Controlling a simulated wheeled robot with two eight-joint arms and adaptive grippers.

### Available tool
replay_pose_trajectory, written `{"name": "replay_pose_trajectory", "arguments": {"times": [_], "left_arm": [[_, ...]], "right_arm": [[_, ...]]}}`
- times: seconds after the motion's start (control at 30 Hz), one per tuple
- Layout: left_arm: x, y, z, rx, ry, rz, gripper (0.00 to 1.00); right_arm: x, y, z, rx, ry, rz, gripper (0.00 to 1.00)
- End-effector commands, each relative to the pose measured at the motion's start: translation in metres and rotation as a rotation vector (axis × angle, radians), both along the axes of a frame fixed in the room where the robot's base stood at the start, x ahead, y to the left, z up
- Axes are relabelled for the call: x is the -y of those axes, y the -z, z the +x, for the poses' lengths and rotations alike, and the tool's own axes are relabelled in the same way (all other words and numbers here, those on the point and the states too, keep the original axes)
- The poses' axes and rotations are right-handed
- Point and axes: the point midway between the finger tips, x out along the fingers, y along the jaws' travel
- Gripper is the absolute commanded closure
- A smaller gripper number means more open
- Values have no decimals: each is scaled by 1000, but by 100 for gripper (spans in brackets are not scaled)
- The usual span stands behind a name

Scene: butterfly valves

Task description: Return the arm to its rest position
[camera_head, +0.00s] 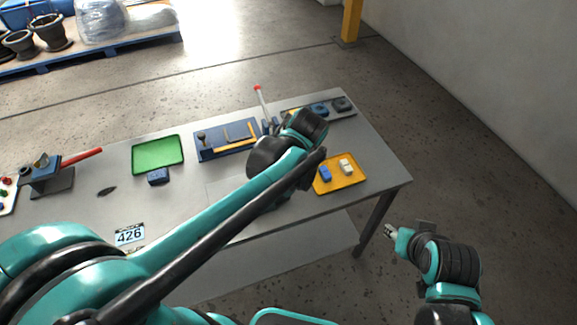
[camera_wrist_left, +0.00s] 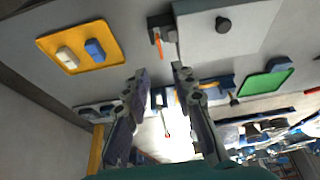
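My left arm (camera_head: 215,205) comes in from the left and reaches across the grey table. Its wrist (camera_head: 290,145) is above the table's right half and hides part of what lies below. In the head view the left fingers are hidden. In the left wrist view my left gripper (camera_wrist_left: 160,75) has its two fingers apart with nothing held between them. My right gripper (camera_head: 390,231) is beyond the table's right end, low at the lower right, clear of the table. Its fingers are too small to tell open from shut.
A valve with a red-tipped lever (camera_head: 259,95) stands just behind my left wrist. A yellow tray (camera_head: 352,181) with a blue and a white block is close on its right. A green tray (camera_head: 158,152), a blue tool tray (camera_head: 208,155) and a red-handled valve (camera_head: 80,157) are farther left.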

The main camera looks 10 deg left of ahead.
Motion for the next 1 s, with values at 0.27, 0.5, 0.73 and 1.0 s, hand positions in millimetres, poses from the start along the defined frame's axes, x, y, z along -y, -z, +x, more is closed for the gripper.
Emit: {"name": "replay_pose_trajectory", "arguments": {"times": [0.27,0.5,0.73,1.0], "left_arm": [[0,0,0,0,0,0,74],[-4,0,-4,3,18,-4,74],[-30,4,-52,44,220,-21,74],[-51,25,-112,163,499,21,74]], "right_arm": [[0,0,0,0,0,0,60],[0,2,0,0,0,0,60],[0,18,0,0,0,0,60],[0,37,0,0,0,0,60]]}}
